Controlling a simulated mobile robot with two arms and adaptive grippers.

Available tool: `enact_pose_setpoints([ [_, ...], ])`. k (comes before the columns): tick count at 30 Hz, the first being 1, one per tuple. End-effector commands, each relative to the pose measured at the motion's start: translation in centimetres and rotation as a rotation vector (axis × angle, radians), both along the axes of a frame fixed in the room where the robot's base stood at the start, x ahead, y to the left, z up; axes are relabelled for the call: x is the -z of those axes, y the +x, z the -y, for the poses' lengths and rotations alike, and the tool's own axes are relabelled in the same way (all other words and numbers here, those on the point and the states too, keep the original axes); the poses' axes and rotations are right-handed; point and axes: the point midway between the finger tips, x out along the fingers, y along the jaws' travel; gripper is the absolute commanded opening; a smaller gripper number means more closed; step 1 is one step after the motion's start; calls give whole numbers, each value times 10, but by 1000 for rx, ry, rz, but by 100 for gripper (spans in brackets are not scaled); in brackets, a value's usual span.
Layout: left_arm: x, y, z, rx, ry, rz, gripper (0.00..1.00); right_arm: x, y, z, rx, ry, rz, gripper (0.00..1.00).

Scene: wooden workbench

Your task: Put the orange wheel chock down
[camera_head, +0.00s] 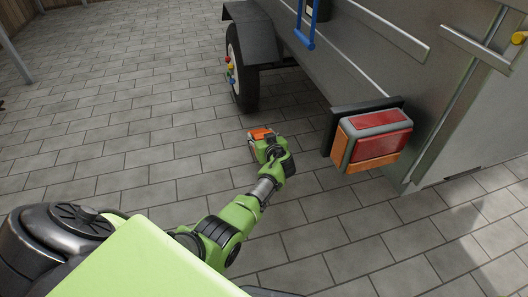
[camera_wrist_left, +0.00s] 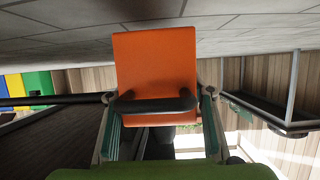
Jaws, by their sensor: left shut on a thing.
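The orange wheel chock (camera_head: 262,133) is at the end of my left arm in the head view, over the paving beside the trailer. It also shows in the left wrist view (camera_wrist_left: 155,62) as an orange block, with its lower part between the fingers. My left gripper (camera_head: 269,145) is shut on it; the fingers also show in the wrist view (camera_wrist_left: 155,103). I cannot tell whether the chock touches the ground. My right gripper is not in view.
A grey trailer (camera_head: 345,60) stands on the right, with a wheel (camera_head: 241,68) behind the chock and a red and orange tail light (camera_head: 375,138) projecting near my arm. Grey paving (camera_head: 110,110) to the left is clear.

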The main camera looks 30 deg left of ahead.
Motion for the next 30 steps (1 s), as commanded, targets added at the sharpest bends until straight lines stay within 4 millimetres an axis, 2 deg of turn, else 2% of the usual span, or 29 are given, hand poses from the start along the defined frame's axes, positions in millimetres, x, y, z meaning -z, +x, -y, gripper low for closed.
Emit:
enact_pose_setpoints([
  [5, 7, 2, 7, 1, 1, 3, 15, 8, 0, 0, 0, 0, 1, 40],
  [8, 18, 2, 14, 1, 1, 3, 15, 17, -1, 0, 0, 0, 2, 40],
  [14, 42, 1, 12, 0, 2, 3, 15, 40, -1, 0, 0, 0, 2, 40],
  [23, 42, 1, 12, 1, 1, 3, 15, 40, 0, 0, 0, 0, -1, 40],
  [24, 44, 0, 12, 0, 0, 0, 51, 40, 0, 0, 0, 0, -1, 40],
  [25, 44, 0, 12, 0, 0, 0, 58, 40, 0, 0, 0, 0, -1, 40],
  [26, 44, 0, 12, 0, 0, 0, 65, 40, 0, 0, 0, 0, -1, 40],
  [30, 44, 0, 12, 0, 0, 0, 65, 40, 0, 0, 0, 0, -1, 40],
])
